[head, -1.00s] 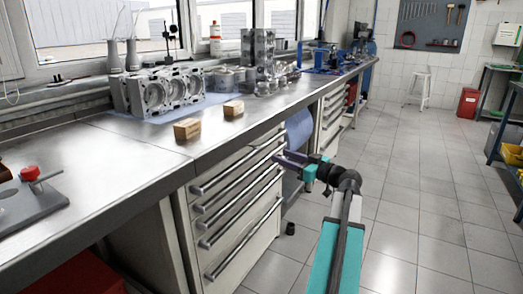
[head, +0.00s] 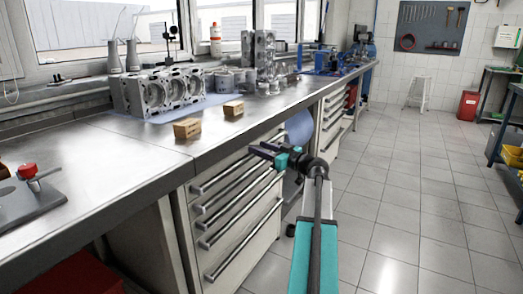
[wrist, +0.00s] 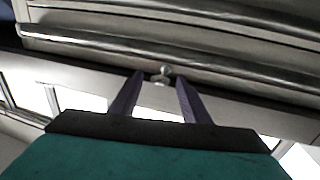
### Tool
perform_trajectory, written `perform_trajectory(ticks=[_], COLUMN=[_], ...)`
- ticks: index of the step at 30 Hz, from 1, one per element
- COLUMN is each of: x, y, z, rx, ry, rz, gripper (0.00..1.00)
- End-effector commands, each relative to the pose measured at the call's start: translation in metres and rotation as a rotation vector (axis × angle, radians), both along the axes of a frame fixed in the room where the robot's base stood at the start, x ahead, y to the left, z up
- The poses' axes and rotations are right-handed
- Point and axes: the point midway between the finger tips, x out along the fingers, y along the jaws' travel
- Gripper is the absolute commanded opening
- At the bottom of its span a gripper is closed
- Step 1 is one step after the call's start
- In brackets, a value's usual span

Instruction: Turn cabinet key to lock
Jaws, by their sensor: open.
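The cabinet (head: 243,225) is a grey drawer unit with long bar handles under the bench, at the centre of the head view. In the wrist view, a small silvery knob-like piece (wrist: 163,71), apparently the key, sticks out by the cabinet's top edge. My gripper (wrist: 160,77) is open, with one dark purple finger on each side of this piece. It lines up between the fingertips, but I cannot tell whether it is inside them or just beyond. In the head view my gripper (head: 256,150) is at the cabinet's upper right, near the bench edge; the key is not discernible there.
The steel bench top (head: 110,150) overhangs the drawers. Two wooden blocks (head: 187,128) and an engine block (head: 165,92) stand on it. A blue round object (head: 300,128) is just behind my arm. The tiled floor (head: 400,210) to the right is clear.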

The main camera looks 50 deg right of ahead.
Motion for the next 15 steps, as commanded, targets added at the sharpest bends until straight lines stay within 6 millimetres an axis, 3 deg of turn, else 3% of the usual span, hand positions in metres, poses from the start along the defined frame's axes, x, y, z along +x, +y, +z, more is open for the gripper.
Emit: perform_trajectory(ticks=[8,15], x=[0.0006,0.0005], y=[0.0003,0.0003], z=[0.0001,0.0001], rx=[0.0,-0.001], ry=[0.0,0.0], rz=[0.0,0.0], gripper=[0.42,0.02])
